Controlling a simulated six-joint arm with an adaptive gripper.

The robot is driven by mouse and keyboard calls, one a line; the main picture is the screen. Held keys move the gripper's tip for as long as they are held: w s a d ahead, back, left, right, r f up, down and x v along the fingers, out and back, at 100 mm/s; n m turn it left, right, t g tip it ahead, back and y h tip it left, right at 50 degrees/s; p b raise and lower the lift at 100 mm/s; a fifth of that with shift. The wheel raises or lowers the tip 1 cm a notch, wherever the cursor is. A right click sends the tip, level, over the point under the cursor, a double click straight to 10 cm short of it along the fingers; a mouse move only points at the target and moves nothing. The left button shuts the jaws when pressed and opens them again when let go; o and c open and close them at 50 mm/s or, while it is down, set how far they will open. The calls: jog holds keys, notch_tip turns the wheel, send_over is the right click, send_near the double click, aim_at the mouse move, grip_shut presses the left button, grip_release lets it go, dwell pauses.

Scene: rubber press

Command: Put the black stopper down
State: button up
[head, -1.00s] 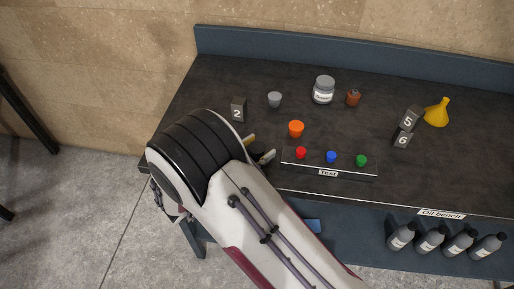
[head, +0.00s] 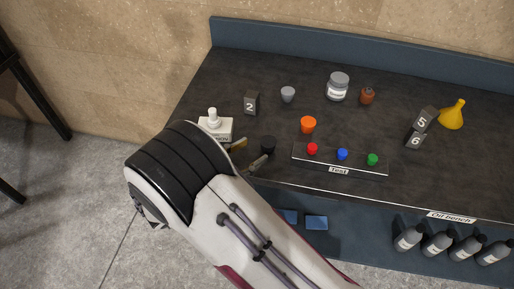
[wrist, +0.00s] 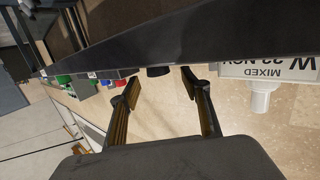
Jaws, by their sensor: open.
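The black stopper (head: 268,144) stands on the dark bench, just beyond my fingertips and left of the button strip. It also shows in the wrist view (wrist: 158,72), at the bench surface and in line with the gap between the fingers. My gripper (head: 254,149) is open, its two fingers spread and apart from the stopper. In the wrist view, nothing shows between the fingers of my gripper (wrist: 160,82).
The button strip (head: 340,169) lies to the right. An orange cup (head: 308,125), a grey cup (head: 287,94) and a number 2 block (head: 251,104) stand behind. Free bench lies in the middle.

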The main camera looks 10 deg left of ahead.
jog(key=shift+s+a+r, duration=0.1)
jog(key=shift+s+a, duration=0.15)
jog(key=shift+s, duration=0.1)
jog(key=shift+o, duration=0.5)
